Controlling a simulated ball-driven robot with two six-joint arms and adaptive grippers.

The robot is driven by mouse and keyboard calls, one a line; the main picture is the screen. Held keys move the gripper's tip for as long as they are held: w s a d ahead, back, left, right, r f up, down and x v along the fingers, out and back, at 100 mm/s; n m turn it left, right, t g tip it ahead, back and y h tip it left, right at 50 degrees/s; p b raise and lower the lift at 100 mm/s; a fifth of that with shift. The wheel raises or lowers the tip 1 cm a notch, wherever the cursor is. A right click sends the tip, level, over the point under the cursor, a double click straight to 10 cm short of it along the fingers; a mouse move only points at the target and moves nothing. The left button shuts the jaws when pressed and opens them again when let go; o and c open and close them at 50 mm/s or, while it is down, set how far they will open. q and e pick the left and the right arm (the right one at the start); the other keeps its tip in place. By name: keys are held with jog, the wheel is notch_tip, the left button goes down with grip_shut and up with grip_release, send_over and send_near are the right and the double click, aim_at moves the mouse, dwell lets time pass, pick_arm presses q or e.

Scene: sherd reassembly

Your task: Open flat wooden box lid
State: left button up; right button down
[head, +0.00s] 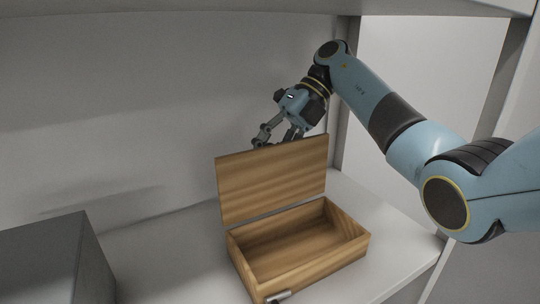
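The flat wooden box (300,265) stands on a pale shelf, and its inside looks empty. Its lid (272,178) is raised, standing roughly upright along the box's back edge. A metal latch piece (278,296) shows at the box's front edge. My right gripper (276,143) is above and behind the lid's top edge, fingers pointing down. Its two fingers are spread apart with nothing seen between them. The fingertips are partly hidden by the lid, so I cannot tell whether they touch it. My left gripper is not in view.
A dark grey block (45,262) stands at the lower left. The shelf (165,262) is clear between it and the wooden box. A wall is close behind, a shelf board is overhead, and an upright post (343,95) stands behind my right arm.

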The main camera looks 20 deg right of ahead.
jog(key=shift+w+d+r, duration=0.2)
jog(key=shift+w+r, duration=0.05)
jog(key=shift+r, duration=0.15)
jog(key=c, duration=1.5)
grip_release()
jog(key=shift+c, duration=0.2)
jog(key=o, duration=0.4)
jog(key=shift+s+d+f, duration=0.1)
jog(key=shift+d+f, duration=0.05)
jog(key=shift+d, duration=0.1)
jog(key=shift+o, duration=0.8)
jog(key=shift+a, duration=0.25)
jog(key=shift+d+r, duration=0.2)
jog(key=shift+d, duration=0.1)
jog(key=w+d, duration=0.1)
jog(key=d, duration=1.1)
jog(key=shift+w+d+r, duration=0.15)
jog(key=shift+w, duration=0.2)
